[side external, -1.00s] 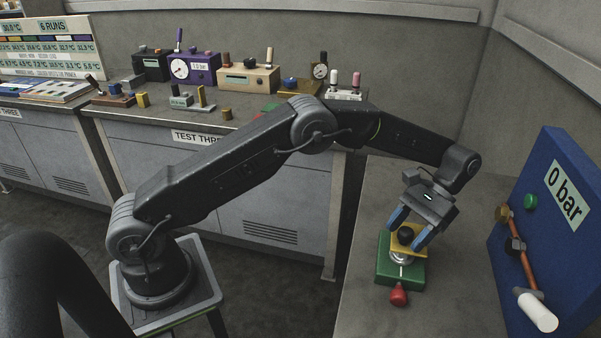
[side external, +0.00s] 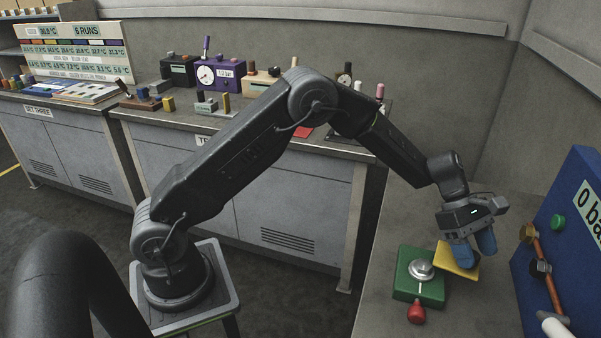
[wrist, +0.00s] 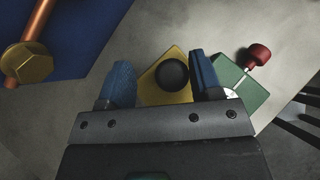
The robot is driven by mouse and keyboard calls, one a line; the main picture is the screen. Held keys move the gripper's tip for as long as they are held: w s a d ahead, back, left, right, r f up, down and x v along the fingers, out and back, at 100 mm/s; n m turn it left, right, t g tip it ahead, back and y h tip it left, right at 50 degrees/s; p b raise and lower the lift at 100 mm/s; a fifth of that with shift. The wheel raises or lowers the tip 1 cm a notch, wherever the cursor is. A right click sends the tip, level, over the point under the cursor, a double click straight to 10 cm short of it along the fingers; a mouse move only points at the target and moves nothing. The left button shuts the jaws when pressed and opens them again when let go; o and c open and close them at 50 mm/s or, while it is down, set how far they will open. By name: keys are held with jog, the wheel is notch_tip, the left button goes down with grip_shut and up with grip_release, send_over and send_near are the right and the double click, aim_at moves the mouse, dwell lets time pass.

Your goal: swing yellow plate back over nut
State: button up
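The yellow plate (side external: 455,262) is swung out to the right of the green block (side external: 405,285), overhanging its side. The silver nut (side external: 421,268) on the block is uncovered. A red knob (side external: 416,313) sticks out at the block's front. My gripper (side external: 476,252) is low over the plate. In the wrist view its blue fingers (wrist: 163,82) stand on either side of the plate's black knob (wrist: 172,74). The right finger is close to the knob or touching it, and a gap shows at the left finger. In the wrist view the nut is mostly hidden behind the right finger.
A blue panel (side external: 570,235) with a copper pipe (side external: 547,285) and a green button (side external: 558,222) stands close on the right. The grey bench top (side external: 400,225) is clear behind the block. A test bench with instruments is at the back.

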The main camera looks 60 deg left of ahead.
jog(key=v, duration=1.3)
jog(key=s+a+r+m+t+y, duration=0.1)
jog(key=s+r+m+y, duration=0.1)
jog(key=s+r+m, duration=0.45)
jog(key=s+a+r+m+t+y, duration=0.1)
jog(key=s+a+r+m+y, duration=0.15)
jog(key=s, duration=0.65)
jog(key=s+a+f+m+t+y, duration=0.1)
jog(key=s+a+m+t+y, duration=0.2)
jog(key=s+m, duration=0.4)
jog(key=shift+s+a+m+y, duration=0.25)
jog(key=shift+s+m+y, duration=0.25)
jog(key=shift+s, duration=3.65)
jog(key=shift+f, duration=0.15)
